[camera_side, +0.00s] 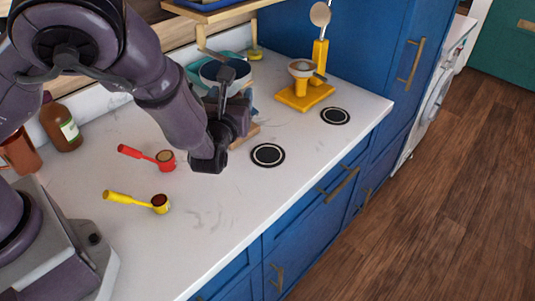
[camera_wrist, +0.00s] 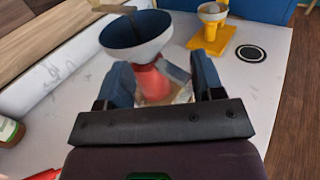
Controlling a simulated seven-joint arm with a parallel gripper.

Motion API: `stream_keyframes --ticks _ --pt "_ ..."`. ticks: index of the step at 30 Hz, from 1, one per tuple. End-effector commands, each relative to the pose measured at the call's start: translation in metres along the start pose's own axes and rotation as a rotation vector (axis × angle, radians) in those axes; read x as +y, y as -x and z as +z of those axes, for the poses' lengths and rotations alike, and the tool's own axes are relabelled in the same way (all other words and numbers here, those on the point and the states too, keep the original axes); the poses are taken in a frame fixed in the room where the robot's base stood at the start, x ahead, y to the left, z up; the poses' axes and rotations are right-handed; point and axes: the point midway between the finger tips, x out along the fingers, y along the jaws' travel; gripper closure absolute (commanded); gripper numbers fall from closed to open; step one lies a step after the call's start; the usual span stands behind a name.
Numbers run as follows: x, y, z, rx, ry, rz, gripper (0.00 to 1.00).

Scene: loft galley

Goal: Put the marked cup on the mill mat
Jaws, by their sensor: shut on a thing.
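A wide pale cup with a dark blue inside (camera_wrist: 138,32) shows in the wrist view, with a red lower part (camera_wrist: 150,82) between my fingers. My gripper (camera_wrist: 162,82) is shut on this red part, though the exact contact is hard to see. In the side view the cup (camera_side: 214,72) is partly hidden behind my gripper (camera_side: 226,92), above the back of the counter. I see no clear mark on it. Two round black mats with pale rings lie on the counter, a near one (camera_side: 268,155) and a far one (camera_side: 335,116). I cannot tell which is the mill mat.
A yellow stand (camera_side: 302,98) with a small pale bowl stands at the back right. A red scoop (camera_side: 148,157) and a yellow scoop (camera_side: 137,201) lie at the left. A brown bottle (camera_side: 61,128) is by the wall. A shelf hangs above. The front counter is clear.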

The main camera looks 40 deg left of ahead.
Motion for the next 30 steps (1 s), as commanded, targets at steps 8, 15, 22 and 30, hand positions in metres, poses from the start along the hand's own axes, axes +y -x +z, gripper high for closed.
stream_keyframes --ticks 8,15,22,30 --pt "-0.055 -0.013 0.010 0.001 -0.002 -0.222 0.62" --pt "-0.058 -0.012 -0.037 0.003 -0.009 -0.242 0.62" --pt "-0.058 -0.012 -0.097 0.003 -0.004 -0.240 0.62" --pt "-0.058 -0.013 -0.128 0.000 0.001 -0.238 0.62"
